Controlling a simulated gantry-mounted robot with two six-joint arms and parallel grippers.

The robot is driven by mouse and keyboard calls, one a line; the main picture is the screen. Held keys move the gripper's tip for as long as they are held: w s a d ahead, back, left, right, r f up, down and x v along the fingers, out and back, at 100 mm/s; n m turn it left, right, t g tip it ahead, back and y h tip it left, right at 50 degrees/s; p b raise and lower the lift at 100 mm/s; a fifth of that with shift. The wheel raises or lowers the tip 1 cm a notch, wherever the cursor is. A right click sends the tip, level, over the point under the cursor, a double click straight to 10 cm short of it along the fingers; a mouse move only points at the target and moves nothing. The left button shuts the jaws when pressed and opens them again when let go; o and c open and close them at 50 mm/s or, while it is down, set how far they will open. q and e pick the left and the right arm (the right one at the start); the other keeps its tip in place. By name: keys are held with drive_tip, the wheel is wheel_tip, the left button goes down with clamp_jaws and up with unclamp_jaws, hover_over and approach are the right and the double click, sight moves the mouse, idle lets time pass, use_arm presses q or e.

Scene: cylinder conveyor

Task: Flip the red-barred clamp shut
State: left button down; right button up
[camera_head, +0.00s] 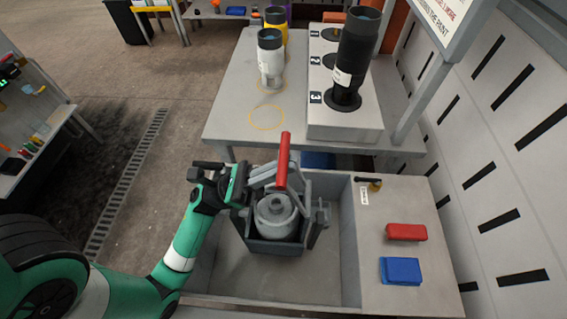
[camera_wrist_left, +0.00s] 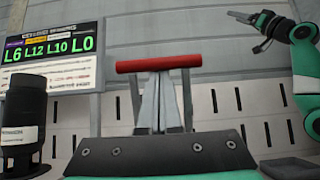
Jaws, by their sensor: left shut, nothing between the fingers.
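The clamp's red bar (camera_head: 283,161) stands raised above the clamp (camera_head: 273,242), tilted up and slightly right. The clamp sits in the grey sink-like basin (camera_head: 225,270) around a pale grey cylinder (camera_head: 275,215). My left gripper (camera_head: 246,184) is shut and empty just left of the bar and its grey lever arms. In the left wrist view, the red bar (camera_wrist_left: 158,63) lies level across the picture above the dark gripper front (camera_wrist_left: 160,153); contact cannot be told. My right gripper (camera_wrist_left: 243,17) shows small at upper right in the wrist view; its finger gap is unclear.
Right of the basin lie a red block (camera_head: 406,232) and a blue block (camera_head: 400,271). Behind, a table (camera_head: 228,110) holds a white-and-grey cylinder (camera_head: 270,58) and a tall black cylinder (camera_head: 355,60) on a numbered stand (camera_head: 345,125). A slotted wall (camera_head: 490,150) bounds the right.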

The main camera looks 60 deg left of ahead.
use_arm(q)
drive_tip(key=v, duration=0.7)
drive_tip(key=shift+b, duration=0.35)
